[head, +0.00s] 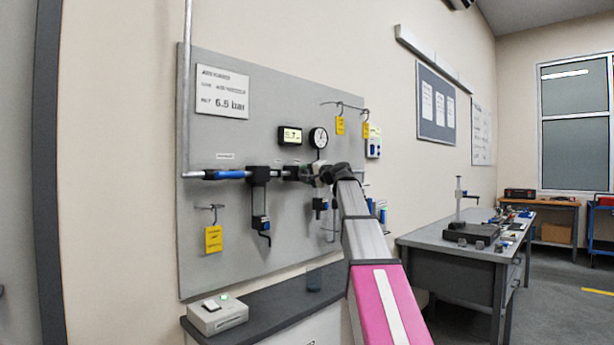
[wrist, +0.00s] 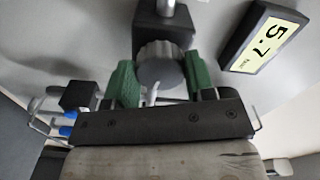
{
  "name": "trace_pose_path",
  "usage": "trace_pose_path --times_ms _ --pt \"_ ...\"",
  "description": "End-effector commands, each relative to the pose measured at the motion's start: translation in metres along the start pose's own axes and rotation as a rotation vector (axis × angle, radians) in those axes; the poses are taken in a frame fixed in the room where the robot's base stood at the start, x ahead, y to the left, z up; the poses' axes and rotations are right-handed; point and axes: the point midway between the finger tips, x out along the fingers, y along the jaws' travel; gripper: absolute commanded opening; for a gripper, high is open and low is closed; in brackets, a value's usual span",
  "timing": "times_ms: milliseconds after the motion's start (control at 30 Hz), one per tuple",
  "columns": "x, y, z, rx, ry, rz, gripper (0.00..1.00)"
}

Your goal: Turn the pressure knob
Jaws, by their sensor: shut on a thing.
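The pressure knob (wrist: 160,66) is a grey ribbed round knob on a black regulator body in the wrist view. My gripper (wrist: 160,82) has green fingers on both sides of the knob and is shut on it. In the head view my gripper (head: 322,174) is at the regulator on the grey panel, and my arm hides most of the knob there. A digital display (wrist: 264,47) beside the knob reads 5.7 in the wrist view. The same display (head: 290,136) and a round dial gauge (head: 318,138) are above the regulator in the head view.
The grey wall panel (head: 215,140) carries a sign (head: 222,92) reading 6.5 bar, a blue-handled valve (head: 228,174), a filter bowl (head: 260,222) and yellow tags (head: 213,239). A dark counter (head: 255,305) below holds a small white box (head: 217,314). A workbench (head: 450,247) stands to the right.

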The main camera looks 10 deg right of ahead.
Motion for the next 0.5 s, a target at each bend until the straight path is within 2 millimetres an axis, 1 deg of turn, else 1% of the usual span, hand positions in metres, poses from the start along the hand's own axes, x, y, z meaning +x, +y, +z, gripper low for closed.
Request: trace_pose_path --times_ms 200,500 --pt "-0.0004 -0.0002 -0.0001 0.159 0.001 0.0 0.26" --pt "-0.0005 -0.0004 -0.0002 0.291 0.001 0.0 0.26"
